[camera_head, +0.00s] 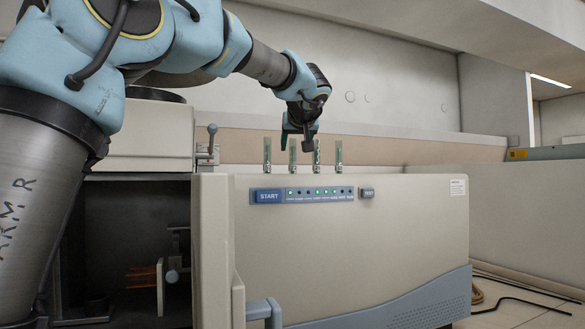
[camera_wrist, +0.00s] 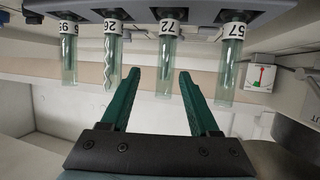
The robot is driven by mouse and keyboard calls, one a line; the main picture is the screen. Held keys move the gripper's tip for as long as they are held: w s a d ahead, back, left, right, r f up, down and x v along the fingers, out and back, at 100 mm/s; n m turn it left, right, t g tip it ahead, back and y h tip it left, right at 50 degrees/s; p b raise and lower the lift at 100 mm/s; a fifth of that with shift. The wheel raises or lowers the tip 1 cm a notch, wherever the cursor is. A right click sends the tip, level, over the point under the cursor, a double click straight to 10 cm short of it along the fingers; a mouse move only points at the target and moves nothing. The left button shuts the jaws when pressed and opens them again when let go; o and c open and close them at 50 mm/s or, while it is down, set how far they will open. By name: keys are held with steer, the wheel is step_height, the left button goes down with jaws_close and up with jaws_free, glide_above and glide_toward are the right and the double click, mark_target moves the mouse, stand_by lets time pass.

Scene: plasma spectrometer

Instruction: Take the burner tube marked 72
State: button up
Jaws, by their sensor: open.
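The burner tube marked 72 (camera_wrist: 165,68) is a clear, slender tube with a white number band, third from the left in the wrist view. It hangs from its holder in that upside-down-looking picture. My gripper (camera_wrist: 158,76) is open, with its green fingers either side of the tube's free end; whether they touch it I cannot tell. In the head view my gripper (camera_head: 302,132) is above the instrument, near the second tube from the left (camera_head: 292,156), apparently the same one. Its number is too small to read there.
A tube marked 57 (camera_wrist: 230,68) stands to the right, one with a wavy inside (camera_wrist: 112,68) to the left, and another (camera_wrist: 69,62) beyond. The instrument (camera_head: 350,230) has a START button (camera_head: 268,196) and lit indicators. A wall stands behind.

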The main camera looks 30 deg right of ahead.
mark_target(291, 152)
steer(key=x, duration=0.1)
steer(key=p+x, duration=0.2)
steer(key=shift+w+a, duration=0.25)
steer(key=shift+w, duration=0.1)
steer(key=shift+w+d+f, duration=0.2)
steer(key=shift+w+f, duration=0.15)
jaws_close()
